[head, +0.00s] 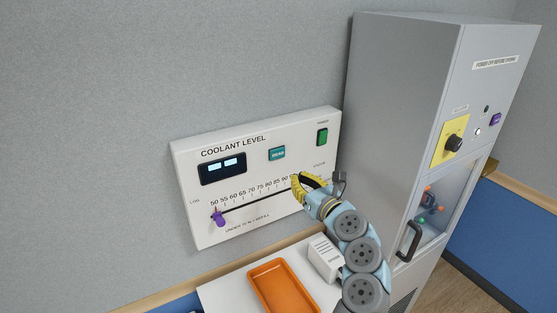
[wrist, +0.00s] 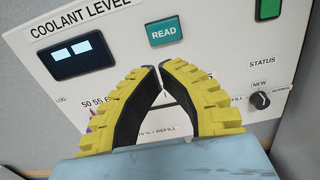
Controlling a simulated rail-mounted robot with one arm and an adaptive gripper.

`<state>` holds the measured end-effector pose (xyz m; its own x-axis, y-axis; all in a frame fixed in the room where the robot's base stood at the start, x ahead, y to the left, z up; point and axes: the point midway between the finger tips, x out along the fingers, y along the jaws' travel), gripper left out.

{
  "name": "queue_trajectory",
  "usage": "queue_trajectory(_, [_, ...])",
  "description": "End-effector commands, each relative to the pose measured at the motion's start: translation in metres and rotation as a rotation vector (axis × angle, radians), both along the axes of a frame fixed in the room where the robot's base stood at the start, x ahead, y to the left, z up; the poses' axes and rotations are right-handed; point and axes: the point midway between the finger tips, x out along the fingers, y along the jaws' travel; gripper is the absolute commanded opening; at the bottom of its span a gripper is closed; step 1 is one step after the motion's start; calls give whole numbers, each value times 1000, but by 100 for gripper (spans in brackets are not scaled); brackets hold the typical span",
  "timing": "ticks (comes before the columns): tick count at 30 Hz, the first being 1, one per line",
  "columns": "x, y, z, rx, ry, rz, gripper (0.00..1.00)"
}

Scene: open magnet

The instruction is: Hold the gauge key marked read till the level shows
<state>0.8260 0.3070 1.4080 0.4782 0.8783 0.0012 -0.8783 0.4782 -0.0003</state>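The teal key marked READ (head: 277,153) is on the white coolant level panel (head: 262,185); it also shows in the wrist view (wrist: 165,31), just beyond my fingertips. The dark display (head: 222,168) shows two pale lit blocks, with no readable number; it also shows in the wrist view (wrist: 76,55). My gripper (head: 297,178) is in front of the panel's lower right part, below and right of the key. In the wrist view, its yellow fingers (wrist: 160,67) come together at the tips with nothing between them. The tips look apart from the key.
A purple slider knob (head: 218,217) is at the low end of the scale. A green power switch (head: 322,137) and a status knob (wrist: 260,100) are at the panel's right. An orange tray (head: 256,273) lies below. A grey cabinet (head: 395,130) stands right.

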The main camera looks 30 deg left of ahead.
Motion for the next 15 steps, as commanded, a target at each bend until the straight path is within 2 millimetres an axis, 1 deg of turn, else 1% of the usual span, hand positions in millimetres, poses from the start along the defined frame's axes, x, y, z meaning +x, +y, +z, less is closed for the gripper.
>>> queue_trajectory(1, [2, 7, 0, -4, 1, 5, 0])
queue_trajectory(8, [14, 29, -1, -4, 2, 5, 0])
queue_trajectory(12, [22, 40, 1, -2, -1, 1, 0])
queue_trajectory(15, [25, 51, -1, -4, 2, 6, 0])
